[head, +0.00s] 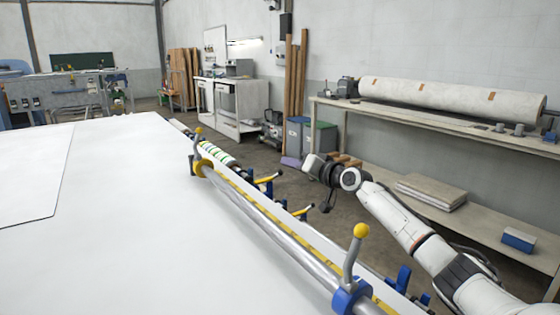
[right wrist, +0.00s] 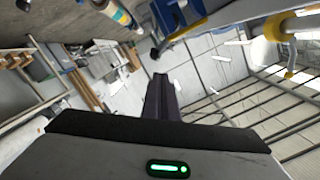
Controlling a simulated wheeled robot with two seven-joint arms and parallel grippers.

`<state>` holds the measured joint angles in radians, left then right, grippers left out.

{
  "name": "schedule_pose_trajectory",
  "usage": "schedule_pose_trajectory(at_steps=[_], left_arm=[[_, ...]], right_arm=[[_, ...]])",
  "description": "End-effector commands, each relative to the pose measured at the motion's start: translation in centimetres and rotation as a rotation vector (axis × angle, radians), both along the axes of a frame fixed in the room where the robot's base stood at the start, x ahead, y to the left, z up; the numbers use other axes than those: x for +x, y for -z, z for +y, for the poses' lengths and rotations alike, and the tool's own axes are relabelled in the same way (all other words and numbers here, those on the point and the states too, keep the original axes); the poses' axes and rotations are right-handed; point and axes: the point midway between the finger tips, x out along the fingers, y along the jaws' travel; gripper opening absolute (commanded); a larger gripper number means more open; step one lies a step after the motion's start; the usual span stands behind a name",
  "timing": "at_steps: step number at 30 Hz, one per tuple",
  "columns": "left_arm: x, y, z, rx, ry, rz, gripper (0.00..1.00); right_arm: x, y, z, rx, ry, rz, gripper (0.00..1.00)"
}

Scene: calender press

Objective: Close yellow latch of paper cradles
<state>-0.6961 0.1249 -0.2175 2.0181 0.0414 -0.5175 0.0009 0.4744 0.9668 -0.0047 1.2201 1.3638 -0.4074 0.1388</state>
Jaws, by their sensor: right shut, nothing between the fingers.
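A silver roller (head: 262,222) runs along the edge of the white table. At its near end a lever with a yellow ball knob (head: 361,231) stands upright on a blue collar (head: 351,296). A similar yellow-knobbed lever (head: 197,140) stands at the far end, beside a yellow ring (head: 203,168). Cradle arms with yellow and dark ends (head: 268,179) stick out to the right. My right gripper (head: 314,166) is right of them, apart from them in the picture. In the right wrist view its shut, empty fingers (right wrist: 161,92) show, with blue and yellow cradle parts (right wrist: 182,18) above.
The broad white table (head: 90,220) fills the left. A shelf bench (head: 440,130) with a large paper roll (head: 450,97) stands along the right wall. Bins (head: 297,135) and a white cabinet (head: 232,105) are behind. Floor shows between the cradles and the bench.

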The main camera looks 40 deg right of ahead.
Motion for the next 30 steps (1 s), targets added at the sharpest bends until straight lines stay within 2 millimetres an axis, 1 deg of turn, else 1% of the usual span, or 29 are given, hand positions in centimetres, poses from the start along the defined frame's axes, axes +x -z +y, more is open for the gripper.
schedule_pose_trajectory(at_steps=[9, 14, 17, 18, 19, 24, 30], left_arm=[[0.0, 0.2, 0.2, 0.005, 0.004, 0.0, 0.67], [0.1, 1.3, 0.2, 0.003, 0.003, -0.002, 0.67], [0.1, 1.7, 0.2, 0.001, 0.003, -0.003, 0.67], [0.2, 1.9, 0.2, 0.0, 0.002, -0.004, 0.67], [0.2, 1.8, 0.2, 0.0, 0.002, -0.005, 0.67], [0.5, 1.1, 0.2, -0.001, 0.002, -0.015, 0.67], [0.5, 1.4, 0.3, -0.001, 0.002, -0.015, 0.67]], right_arm=[[0.1, -0.1, -0.1, -0.002, -0.001, 0.001, 0.0], [-0.3, -1.0, -1.4, -0.004, 0.003, -0.002, 0.0], [-0.7, -2.2, -2.6, -0.001, 0.006, -0.004, 0.0], [-0.9, -2.5, -3.2, -0.001, 0.007, -0.003, 0.0], [-1.1, -2.7, -3.3, -0.002, 0.007, -0.001, 0.0], [-2.7, -2.7, -3.0, -0.003, 0.005, 0.004, 0.0], [-4.7, -2.7, -2.8, -0.002, 0.005, 0.005, 0.0]])
